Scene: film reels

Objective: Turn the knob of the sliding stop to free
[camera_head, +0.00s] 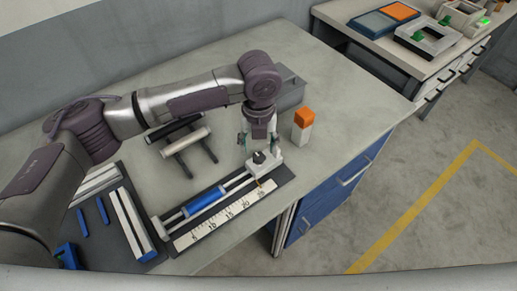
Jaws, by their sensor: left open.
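The sliding stop (266,167) is a white block at the right end of a rail fixture (178,222) with a number scale. Its dark knob (259,157) sits on top. A blue cylinder (205,200) lies along the rail to the left of the stop. My left gripper (259,151) points down over the knob, open, with its fingers on either side of it. I cannot tell whether the fingers touch the knob. My right gripper is not in view.
A white block with an orange top (304,118) stands just right of my left gripper. A grey bin (289,88) is behind it. A rack with rollers (187,141) and a dark tray with white bars (132,222) lie to the left. The table's right edge is close.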

